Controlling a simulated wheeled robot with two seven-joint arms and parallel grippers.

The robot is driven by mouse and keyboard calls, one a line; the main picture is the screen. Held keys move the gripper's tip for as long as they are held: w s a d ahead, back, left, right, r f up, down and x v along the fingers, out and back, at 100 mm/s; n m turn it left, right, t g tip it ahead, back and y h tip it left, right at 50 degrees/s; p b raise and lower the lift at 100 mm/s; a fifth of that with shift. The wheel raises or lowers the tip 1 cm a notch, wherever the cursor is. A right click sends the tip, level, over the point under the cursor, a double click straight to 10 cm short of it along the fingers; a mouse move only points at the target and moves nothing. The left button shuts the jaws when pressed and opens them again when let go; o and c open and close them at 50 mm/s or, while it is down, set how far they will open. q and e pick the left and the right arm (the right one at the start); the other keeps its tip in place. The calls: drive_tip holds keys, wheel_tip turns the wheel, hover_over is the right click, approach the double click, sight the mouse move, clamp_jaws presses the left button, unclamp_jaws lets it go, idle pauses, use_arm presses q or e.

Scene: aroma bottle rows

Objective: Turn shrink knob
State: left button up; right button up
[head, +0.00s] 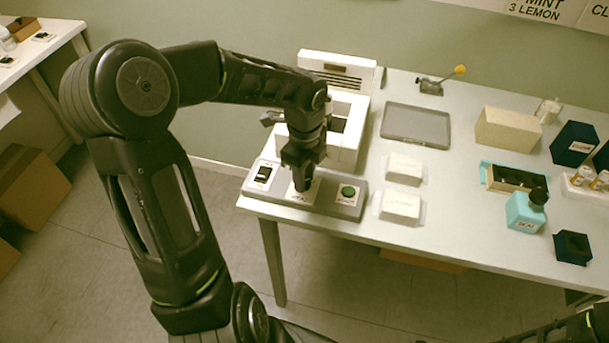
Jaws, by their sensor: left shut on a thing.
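A grey control panel (331,207) lies along the front left edge of the white table. It has a black rocker switch (263,174) on its left, a white label plate (303,197) in its middle and a green button (347,191) on its right. My left gripper (301,184) points straight down over the middle plate. It is shut on the knob there, which the gripper itself hides. A white machine (347,150) with an open top stands just behind the panel, partly behind my left arm. My right gripper is not seen; only a dark arm part shows at the lower right.
A yellow-knobbed clamp (430,87) is at the back.

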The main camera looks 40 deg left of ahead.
use_arm(q)
clamp_jaws()
drive_tip(key=shift+n, duration=0.5)
drive_tip(key=n+b, duration=0.2)
drive_tip(key=n, duration=0.1)
drive_tip(key=shift+n, duration=0.3)
drive_tip(key=n+b, duration=0.1)
drive_tip(key=n, duration=0.3)
drive_tip(key=shift+n+b, duration=0.3)
drive_tip(key=shift+b, duration=0.05)
drive_tip(key=n+b, duration=0.1)
drive_tip(key=n, duration=0.4)
drive_tip(key=shift+b, duration=0.35)
drive_tip(key=n+b, duration=0.1)
drive_tip(key=n, duration=0.4)
drive_tip(key=shift+n, duration=0.3)
drive_tip(key=o, duration=0.6)
unclamp_jaws()
